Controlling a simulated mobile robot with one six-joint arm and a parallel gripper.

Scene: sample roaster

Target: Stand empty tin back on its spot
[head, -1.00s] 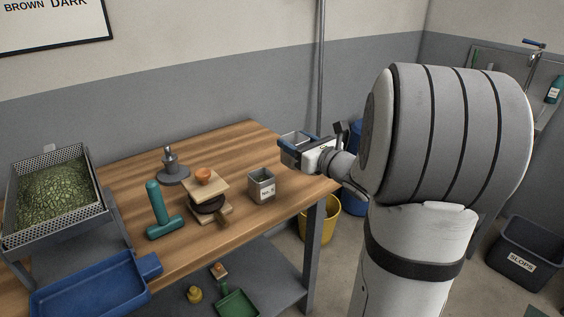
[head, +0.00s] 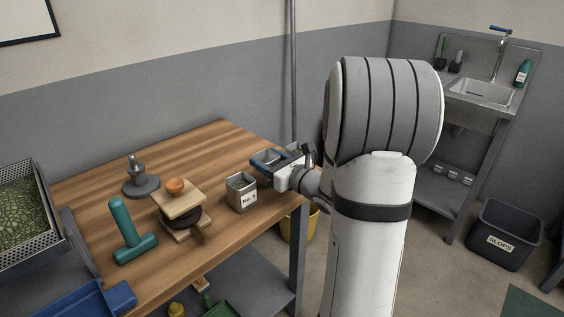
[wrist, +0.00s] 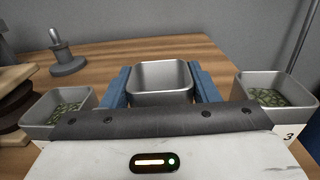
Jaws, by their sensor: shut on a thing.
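My gripper (wrist: 163,88) is shut on a square grey metal tin (wrist: 162,72), with one blue finger along each side. The tin is upright, and the inside I can see is bare grey. In the head view my gripper (head: 270,163) is over the right end of the wooden bench, just behind a labelled tin (head: 241,192). Whether the held tin touches the bench is hidden. In the wrist view a tin of green beans (wrist: 58,108) stands to its left, and another, marked 3 (wrist: 275,92), to its right.
Left along the bench are a grey tamper-like stand (head: 140,180), a wooden block stack with an orange cup (head: 176,187), and a teal T-shaped tool (head: 128,235). A sink (head: 480,93) and a slops bin (head: 503,235) are at the right.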

